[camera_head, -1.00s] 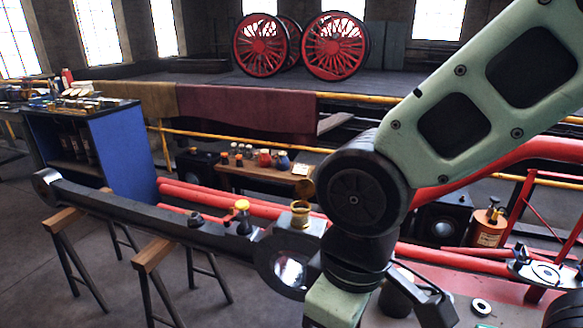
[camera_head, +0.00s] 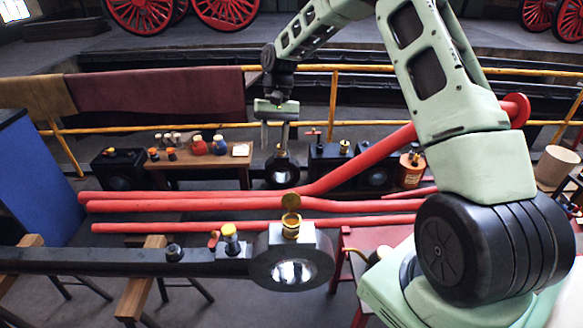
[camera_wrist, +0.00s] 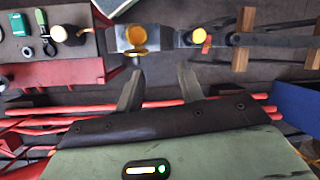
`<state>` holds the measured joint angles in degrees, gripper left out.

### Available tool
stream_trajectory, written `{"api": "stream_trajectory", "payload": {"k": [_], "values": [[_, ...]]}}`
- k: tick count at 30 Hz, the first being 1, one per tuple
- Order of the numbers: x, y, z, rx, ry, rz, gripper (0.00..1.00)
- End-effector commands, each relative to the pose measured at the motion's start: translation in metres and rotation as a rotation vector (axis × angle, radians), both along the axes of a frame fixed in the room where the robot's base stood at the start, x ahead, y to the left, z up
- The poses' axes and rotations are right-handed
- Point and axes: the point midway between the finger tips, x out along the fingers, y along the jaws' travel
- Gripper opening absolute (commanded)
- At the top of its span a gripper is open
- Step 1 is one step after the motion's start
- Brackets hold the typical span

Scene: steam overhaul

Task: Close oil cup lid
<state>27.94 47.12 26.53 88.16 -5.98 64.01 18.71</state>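The brass oil cup (camera_head: 291,227) stands on the block at the big end of the dark connecting rod (camera_head: 110,255). Its round lid (camera_head: 290,202) stands raised above the far side of the cup, so the cup is open. In the wrist view the oil cup (camera_wrist: 137,35) is beyond the fingertips, with the lid on its near side. My gripper (camera_head: 275,138) points down, beyond and above the cup, apart from it. In the wrist view its two fingers (camera_wrist: 159,82) are spread, with nothing between them.
A yellow-capped fitting (camera_head: 230,238) with a red handle stands on the rod left of the cup. Red pipes (camera_head: 190,202) run behind it. A wooden bench (camera_head: 205,160) with jars and a yellow railing (camera_head: 350,126) lie farther back. Wooden trestles (camera_head: 140,285) support the rod.

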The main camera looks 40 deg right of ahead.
Motion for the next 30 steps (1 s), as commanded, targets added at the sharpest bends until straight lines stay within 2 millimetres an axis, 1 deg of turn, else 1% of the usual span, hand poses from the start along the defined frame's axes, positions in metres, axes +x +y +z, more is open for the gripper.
{"api": "stream_trajectory", "payload": {"k": [1, 3, 6, 9, 11, 14, 17, 30], "values": [[0.006, -0.028, 0.005, 0.012, 0.017, -0.064, 0.38], [0.010, -0.057, 0.001, 0.017, 0.036, -0.129, 0.38], [0.011, -0.084, -0.004, 0.023, 0.054, -0.188, 0.38], [0.010, -0.094, -0.009, 0.026, 0.063, -0.214, 0.38], [0.009, -0.095, -0.014, 0.025, 0.065, -0.218, 0.38], [0.006, -0.090, -0.025, 0.025, 0.067, -0.215, 0.38], [0.001, -0.083, -0.041, 0.027, 0.068, -0.215, 0.38], [-0.019, -0.051, -0.124, 0.027, 0.067, -0.214, 0.38]]}}
